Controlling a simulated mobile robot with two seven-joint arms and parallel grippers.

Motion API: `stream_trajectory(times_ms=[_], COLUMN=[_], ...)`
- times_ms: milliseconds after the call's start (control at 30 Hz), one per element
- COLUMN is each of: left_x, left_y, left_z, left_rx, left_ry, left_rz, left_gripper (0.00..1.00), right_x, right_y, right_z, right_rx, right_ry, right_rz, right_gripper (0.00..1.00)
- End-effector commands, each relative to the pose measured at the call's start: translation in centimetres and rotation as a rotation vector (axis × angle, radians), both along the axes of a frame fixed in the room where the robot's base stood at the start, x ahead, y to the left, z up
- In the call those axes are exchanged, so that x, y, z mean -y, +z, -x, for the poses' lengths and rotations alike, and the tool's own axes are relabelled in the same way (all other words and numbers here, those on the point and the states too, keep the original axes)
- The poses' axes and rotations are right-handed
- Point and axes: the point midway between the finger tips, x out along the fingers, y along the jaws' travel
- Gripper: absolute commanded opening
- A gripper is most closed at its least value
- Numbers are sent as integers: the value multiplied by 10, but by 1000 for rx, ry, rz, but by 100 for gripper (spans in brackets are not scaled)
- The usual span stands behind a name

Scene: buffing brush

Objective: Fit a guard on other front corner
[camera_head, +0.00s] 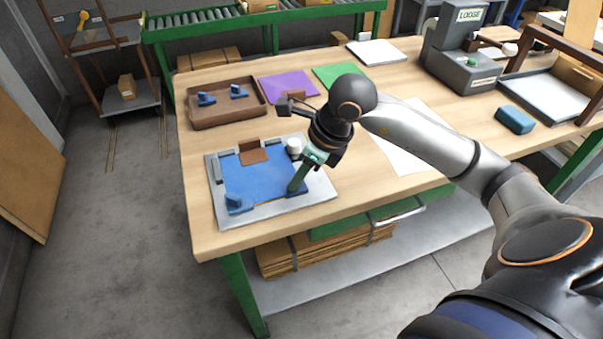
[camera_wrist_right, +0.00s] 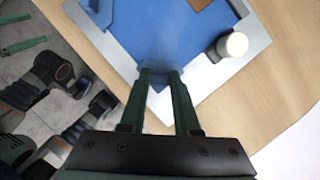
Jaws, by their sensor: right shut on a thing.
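A blue sheet (camera_head: 265,178) lies on a grey plate (camera_head: 325,190) near the table's front left corner. A blue guard (camera_head: 235,204) sits at its left front corner. My right gripper (camera_head: 294,186) points down at the right front corner, shut on another blue guard (camera_head: 298,188). In the right wrist view the fingers (camera_wrist_right: 161,75) close on this blue guard (camera_wrist_right: 159,84); its full seating on the corner is hidden. My left gripper (camera_wrist_right: 36,30) appears to be at the upper left of the right wrist view, its two green fingers apart.
A brown tray (camera_head: 226,119) behind holds two blue guards (camera_head: 206,98). Purple (camera_head: 288,86) and green (camera_head: 338,76) sheets lie farther back. A blue block (camera_head: 514,120) lies right.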

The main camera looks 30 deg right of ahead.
Motion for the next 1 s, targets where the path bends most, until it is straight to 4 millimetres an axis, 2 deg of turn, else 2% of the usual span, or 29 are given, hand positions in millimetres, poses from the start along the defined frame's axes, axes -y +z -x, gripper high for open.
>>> stream_trajectory(times_ms=[267,300,600,767,1000], left_x=[0,0,0,0,0], left_y=[0,-1,-3,-3,-3], left_z=[1,1,5,6,5], left_rx=[-2,-3,-11,-13,-11], left_ry=[0,0,0,1,0], left_rz=[0,0,0,0,0], left_gripper=[100,100,100,100,100], right_x=[0,0,0,0,0], right_y=[0,0,0,0,0], right_z=[0,0,0,0,0], right_rx=[0,0,0,0,0], right_ry=[0,0,0,0,0], right_rz=[0,0,0,0,0], right_gripper=[0,34,66,66,92])
